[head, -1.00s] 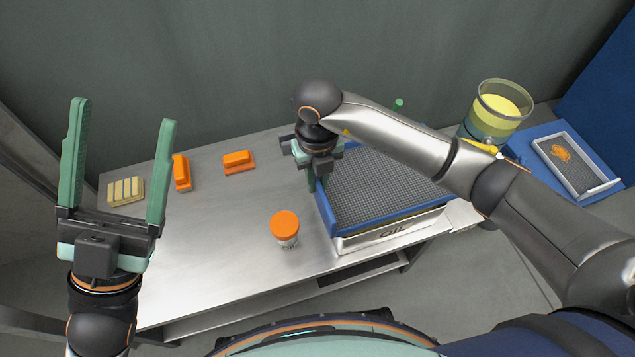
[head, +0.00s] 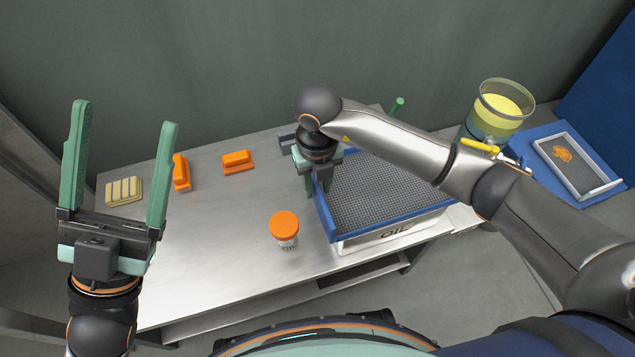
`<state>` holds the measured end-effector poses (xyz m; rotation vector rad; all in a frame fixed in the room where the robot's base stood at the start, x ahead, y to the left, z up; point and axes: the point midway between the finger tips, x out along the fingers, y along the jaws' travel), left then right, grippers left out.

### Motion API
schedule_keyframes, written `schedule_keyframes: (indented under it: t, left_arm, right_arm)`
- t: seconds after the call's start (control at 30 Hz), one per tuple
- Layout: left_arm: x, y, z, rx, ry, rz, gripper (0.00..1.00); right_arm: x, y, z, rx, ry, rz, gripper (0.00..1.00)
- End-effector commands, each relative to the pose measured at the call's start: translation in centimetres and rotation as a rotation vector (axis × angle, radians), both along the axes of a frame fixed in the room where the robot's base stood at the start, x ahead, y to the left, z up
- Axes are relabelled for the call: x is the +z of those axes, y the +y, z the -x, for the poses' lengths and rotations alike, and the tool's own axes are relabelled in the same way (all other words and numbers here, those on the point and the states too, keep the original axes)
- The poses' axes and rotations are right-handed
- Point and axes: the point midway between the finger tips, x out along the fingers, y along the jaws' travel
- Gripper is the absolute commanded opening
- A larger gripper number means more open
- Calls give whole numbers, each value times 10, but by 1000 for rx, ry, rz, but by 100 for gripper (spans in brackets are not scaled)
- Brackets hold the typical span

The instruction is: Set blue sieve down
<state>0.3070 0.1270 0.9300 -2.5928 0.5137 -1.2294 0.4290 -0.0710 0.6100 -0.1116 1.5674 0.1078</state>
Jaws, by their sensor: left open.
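The blue sieve (head: 385,226), a blue frame with a grey mesh, lies over a white container marked OIL (head: 408,228) at the table's right end. It looks level and seated on the container. My right gripper (head: 318,187) points down at the sieve's left wall, with one finger outside and one inside. Its fingers look apart from the wall, though the contact is partly hidden by the gripper.
On the metal table (head: 225,255) are a jar with an orange lid (head: 284,226), two orange blocks (head: 238,161) and (head: 181,171), and a cream ribbed block (head: 124,191). A tank of yellow liquid (head: 499,108) and a blue surface with a tray (head: 577,165) stand right. The table's front left is clear.

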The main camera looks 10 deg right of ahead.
Motion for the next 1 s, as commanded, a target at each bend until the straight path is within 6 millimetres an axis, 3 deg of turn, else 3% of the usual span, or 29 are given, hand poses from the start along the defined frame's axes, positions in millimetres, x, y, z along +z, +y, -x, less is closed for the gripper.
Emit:
schedule_keyframes:
  t: [0.13,0.43,0.67,0.8,1.0]
  left_arm:
    - [0,-1,0,-2,0,-4,79]
    - [4,-1,0,-2,-3,-7,79]
    - [16,0,-3,13,10,-14,79]
    - [-25,7,-34,62,208,-7,79]
    - [-67,11,-56,95,409,-7,79]
  right_arm:
    - [0,0,0,0,0,0,48]
    - [5,0,0,0,0,-1,48]
    - [45,0,-1,2,-4,-1,48]
    - [65,0,-1,1,-3,1,48]
    - [99,0,-1,0,-2,-1,48]
